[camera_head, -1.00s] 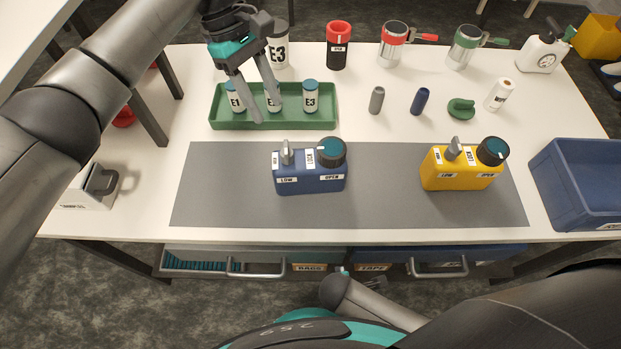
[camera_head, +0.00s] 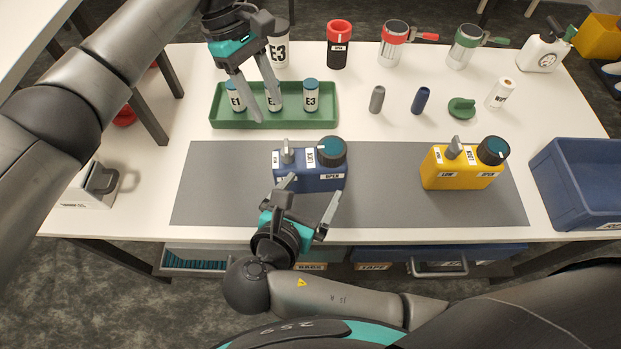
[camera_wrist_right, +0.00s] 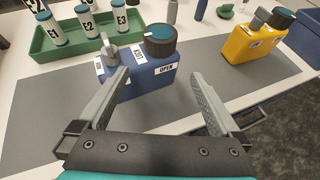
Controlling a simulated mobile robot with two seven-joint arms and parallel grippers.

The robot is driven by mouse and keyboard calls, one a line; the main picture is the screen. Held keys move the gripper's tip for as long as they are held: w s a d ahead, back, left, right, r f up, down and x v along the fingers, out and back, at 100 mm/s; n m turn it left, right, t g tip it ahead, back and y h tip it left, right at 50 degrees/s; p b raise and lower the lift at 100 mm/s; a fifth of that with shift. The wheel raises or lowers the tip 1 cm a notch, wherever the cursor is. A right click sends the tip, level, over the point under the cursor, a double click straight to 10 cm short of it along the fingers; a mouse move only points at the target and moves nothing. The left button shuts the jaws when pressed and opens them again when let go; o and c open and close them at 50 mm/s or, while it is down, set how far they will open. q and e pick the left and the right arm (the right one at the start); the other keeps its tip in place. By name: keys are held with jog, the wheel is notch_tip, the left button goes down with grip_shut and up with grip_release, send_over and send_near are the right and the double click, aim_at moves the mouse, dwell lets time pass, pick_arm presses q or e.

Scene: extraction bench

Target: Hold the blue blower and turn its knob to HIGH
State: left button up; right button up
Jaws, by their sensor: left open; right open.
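The blue blower (camera_head: 322,181) stands upright on the grey mat (camera_head: 212,190). It has a grey lever (camera_head: 287,153) at its top left and a dark round knob with a teal top (camera_head: 332,151) at its top right. The blower also shows in the right wrist view (camera_wrist_right: 150,82), beyond and between the open fingers. My right gripper (camera_head: 308,193) is open and empty at the near side of the blower, partly covering its front and the left label. My left gripper (camera_head: 265,106) is open over the green tray and its labelled bottles, away from the blower.
A yellow blower (camera_head: 458,172) stands on the mat to the right. The green tray (camera_head: 296,124) holds labelled bottles E1 to E3 behind. Small bottles and cups stand along the back. A blue bin (camera_head: 572,190) sits at the right edge. The mat between the blowers is clear.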

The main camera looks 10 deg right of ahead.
aim_at(337, 143)
jog(key=shift+t+h, duration=0.4)
jog(key=x, duration=0.5)
jog(key=r+x, duration=0.1)
jog(key=x, duration=0.4)
jog(key=r+x, duration=0.1)
jog(key=x, duration=0.4)
jog(key=shift+w+d+f, duration=0.1)
jog(key=shift+w, duration=0.35)
grip_shut()
pick_arm(q)
jog(key=shift+c, duration=0.3)
dwell(0.4)
